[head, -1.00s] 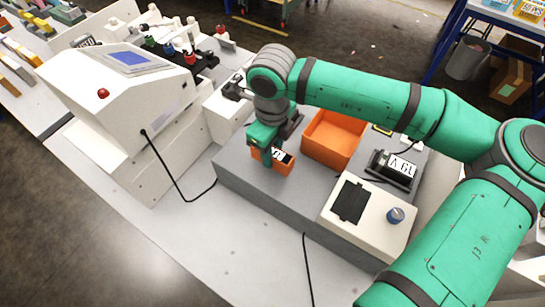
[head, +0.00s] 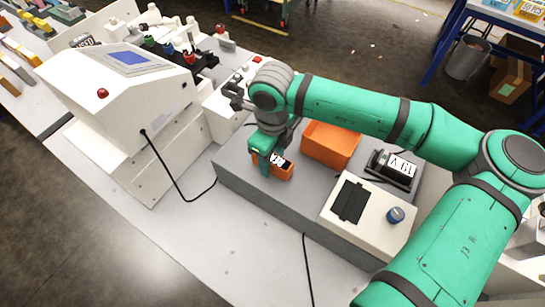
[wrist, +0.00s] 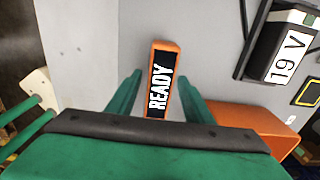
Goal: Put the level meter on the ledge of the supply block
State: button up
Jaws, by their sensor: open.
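The level meter, as I take it, is a small orange box with a black face reading READY (head: 283,170). It lies on the grey stepped block (head: 235,182), near its left end. My gripper (head: 264,163) is above and around it, pointing down. In the wrist view the open green fingers (wrist: 160,78) stand on either side of the orange box (wrist: 165,52), with gaps visible between fingers and box. A black unit with a white 19 V label (head: 402,167) stands on the grey block to the right; I cannot tell whether it is the supply block.
An orange open bin (head: 330,147) stands close to the right of my gripper. A white box with a black pad and blue knob (head: 362,207) is at the block's front right. A white console with a blue screen (head: 125,85) stands left. Cables run over the bench.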

aim_at(273, 158)
jog(key=shift+r, duration=0.15)
notch_tip(273, 158, up, 12)
dwell(0.4)
jog(key=shift+s, duration=0.1)
dwell(0.4)
